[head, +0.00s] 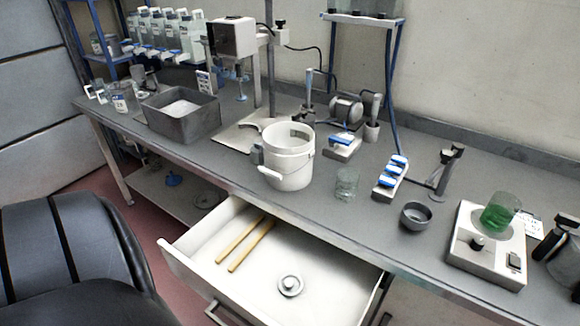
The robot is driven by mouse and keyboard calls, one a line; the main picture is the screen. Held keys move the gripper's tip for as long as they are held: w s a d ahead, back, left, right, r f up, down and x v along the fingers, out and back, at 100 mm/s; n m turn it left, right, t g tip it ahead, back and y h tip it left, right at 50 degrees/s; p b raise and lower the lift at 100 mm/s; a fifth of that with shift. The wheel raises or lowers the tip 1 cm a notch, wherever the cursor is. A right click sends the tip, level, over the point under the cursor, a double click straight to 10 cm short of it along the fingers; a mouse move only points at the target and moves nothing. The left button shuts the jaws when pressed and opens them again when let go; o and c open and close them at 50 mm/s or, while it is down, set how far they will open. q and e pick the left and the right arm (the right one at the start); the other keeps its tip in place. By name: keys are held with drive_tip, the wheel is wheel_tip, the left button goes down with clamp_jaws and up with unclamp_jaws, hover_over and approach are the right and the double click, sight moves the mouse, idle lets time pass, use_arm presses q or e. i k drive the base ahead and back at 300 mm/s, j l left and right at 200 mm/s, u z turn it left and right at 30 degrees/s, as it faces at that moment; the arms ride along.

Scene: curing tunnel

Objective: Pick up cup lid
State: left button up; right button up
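A small round grey-white lid with a raised knob in its middle (290,285) lies in the open white drawer (330,261) below the bench. It looks like the cup lid, and it lies flat near the front right of the drawer floor, with clear space around it. Neither of my grippers shows in the head view.
Two wooden sticks (250,243) lie left of the lid in the drawer. On the bench (345,222) above stand a white bucket (290,160), a clear glass (346,184), a dark bowl (415,215) and a stirrer plate (485,248) with a green-filled beaker (500,212). A black chair (70,255) stands left.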

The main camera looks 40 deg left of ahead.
sight(289, 284)
drive_tip(key=j+u, duration=0.1)
drive_tip(key=u, duration=0.95)
